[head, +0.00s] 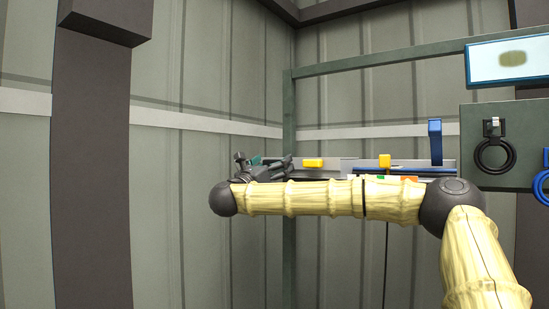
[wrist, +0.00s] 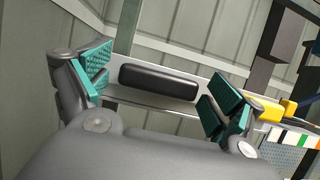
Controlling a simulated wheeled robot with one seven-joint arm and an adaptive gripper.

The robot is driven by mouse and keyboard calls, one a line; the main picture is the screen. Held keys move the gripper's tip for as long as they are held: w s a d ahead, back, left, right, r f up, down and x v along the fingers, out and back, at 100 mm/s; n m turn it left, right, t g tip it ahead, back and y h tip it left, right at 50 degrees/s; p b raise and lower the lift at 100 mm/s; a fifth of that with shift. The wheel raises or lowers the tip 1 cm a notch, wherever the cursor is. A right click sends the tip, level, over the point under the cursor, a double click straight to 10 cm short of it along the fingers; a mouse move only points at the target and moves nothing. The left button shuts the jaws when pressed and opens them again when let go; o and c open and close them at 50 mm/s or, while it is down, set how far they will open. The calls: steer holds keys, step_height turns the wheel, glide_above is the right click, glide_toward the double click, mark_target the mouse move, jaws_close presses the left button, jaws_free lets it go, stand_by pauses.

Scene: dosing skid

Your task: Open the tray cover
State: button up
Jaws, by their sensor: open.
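My gripper (head: 263,167) is open at the left end of the skid in the head view. In the wrist view its teal-padded fingers (wrist: 156,84) stand wide apart, with a black rounded bar (wrist: 158,82) showing in the gap between them. The bar lies along a pale grey strip and looks like a handle. No finger is seen closed on it, and I cannot tell how far off it is. I cannot clearly make out which part is the tray cover. My forearm hides the lower part of the skid in the head view.
Yellow blocks (head: 313,162) (head: 385,160), a blue upright piece (head: 435,141) and a blue strip (head: 400,170) sit along the skid. A green-grey panel with a black ring (head: 493,156) stands at the right, below a framed display (head: 510,60). A ribbed wall (head: 215,80) is behind.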

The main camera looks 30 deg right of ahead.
steer(key=shift+w+d+r, duration=0.15)
steer(key=shift+d, duration=0.25)
